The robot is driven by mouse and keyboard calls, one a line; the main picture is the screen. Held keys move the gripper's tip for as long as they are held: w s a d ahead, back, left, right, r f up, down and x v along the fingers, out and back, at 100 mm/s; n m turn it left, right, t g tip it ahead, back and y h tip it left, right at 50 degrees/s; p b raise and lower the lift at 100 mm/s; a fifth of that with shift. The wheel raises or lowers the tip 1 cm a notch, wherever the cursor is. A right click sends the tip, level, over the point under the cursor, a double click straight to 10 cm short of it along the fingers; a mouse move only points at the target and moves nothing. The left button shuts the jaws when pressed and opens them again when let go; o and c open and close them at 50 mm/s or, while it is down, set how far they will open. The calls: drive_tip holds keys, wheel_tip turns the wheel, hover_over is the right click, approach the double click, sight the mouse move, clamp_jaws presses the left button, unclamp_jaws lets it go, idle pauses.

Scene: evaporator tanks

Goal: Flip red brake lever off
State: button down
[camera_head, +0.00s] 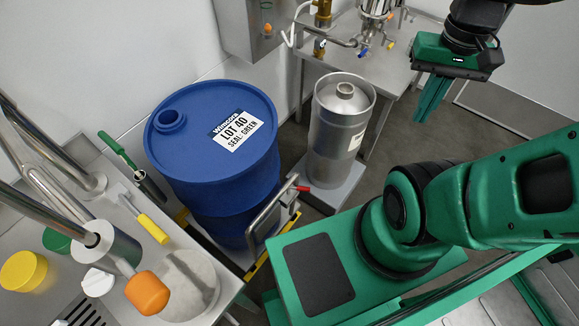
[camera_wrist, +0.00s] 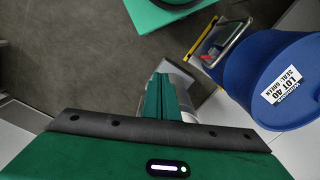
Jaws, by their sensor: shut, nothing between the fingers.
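The red brake lever (camera_head: 301,187) is small and sits by the metal push handle (camera_head: 272,212) of the yellow-edged dolly (camera_head: 292,222) under the blue drum (camera_head: 230,175). A small red spot, likely the same lever (camera_wrist: 207,58), shows in the wrist view beside the drum. My gripper (camera_head: 424,118) is at the upper right, well apart from the lever, with its green fingers pointing down. In the wrist view its fingers (camera_wrist: 162,76) are together and hold nothing.
A steel keg (camera_head: 340,125) on a grey base (camera_head: 325,190) stands right of the drum. A steel table with fittings (camera_head: 395,65) is behind it. A bench with an orange knob (camera_head: 147,293) and tools is at left. Open floor (camera_wrist: 90,70) shows in the wrist view.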

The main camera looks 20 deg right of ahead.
drive_tip(key=w+a+f+n+g, duration=0.1)
drive_tip(key=w+a+f, duration=0.1)
drive_tip(key=w+f, duration=0.6)
drive_tip(key=w+a+f+g, duration=0.15)
drive_tip(key=w+f, duration=0.35)
drive_tip(key=w, duration=0.5)
drive_tip(key=w+a+f, duration=0.1)
drive_tip(key=a+f, duration=0.2)
drive_tip(key=f, duration=0.3)
drive_tip(key=w+a+f+g+y, duration=0.1)
drive_tip(key=w+a+f, duration=0.1)
drive_tip(key=f, duration=0.5)
drive_tip(key=w+a+f, duration=0.2)
drive_tip(key=a+f, duration=0.2)
drive_tip(key=f, duration=0.3)
drive_tip(key=shift+a+y, duration=0.4)
drive_tip(key=shift+w, duration=0.1)
drive_tip(key=s+a+f, duration=0.3)
drive_tip(key=s+f, duration=0.4)
drive_tip(key=f, duration=0.2)
drive_tip(key=shift+a, duration=0.3)
